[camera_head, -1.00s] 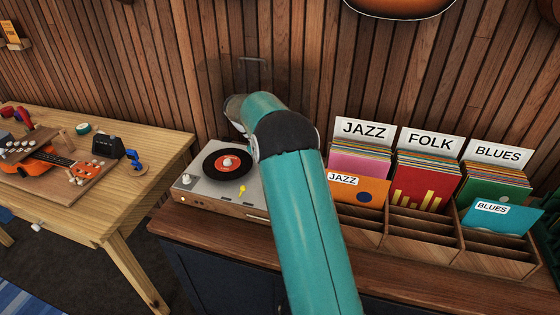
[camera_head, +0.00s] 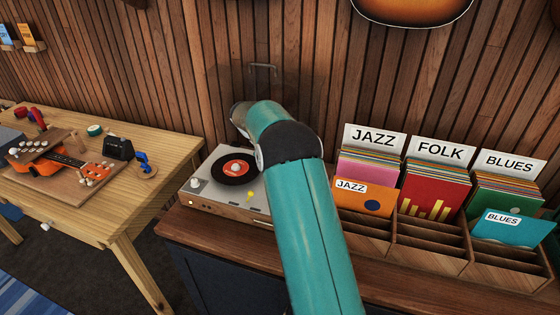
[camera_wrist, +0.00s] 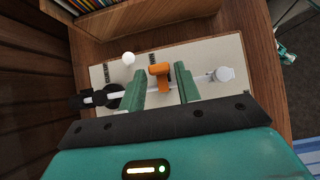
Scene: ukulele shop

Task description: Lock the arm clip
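The turntable (camera_head: 213,192) sits on a wooden cabinet, with a black record with a red label (camera_head: 234,172) on it. My arm hides its right part in the head view. In the wrist view its pale deck (camera_wrist: 215,50) carries a thin white tonearm (camera_wrist: 207,77) with a black weight at its left end. An orange arm clip (camera_wrist: 159,72) stands at the tonearm, around its middle. My gripper (camera_wrist: 160,83) is open, its two green fingers apart, with the orange clip showing in the gap between them. I cannot tell whether the fingers touch it.
A white knob (camera_wrist: 128,58) stands on the deck near the clip. Record bins (camera_head: 430,235) with several sleeves are right of my arm. A wooden workbench (camera_head: 160,152) with an orange ukulele (camera_head: 62,158) is at the left. A slatted wall rises behind the turntable.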

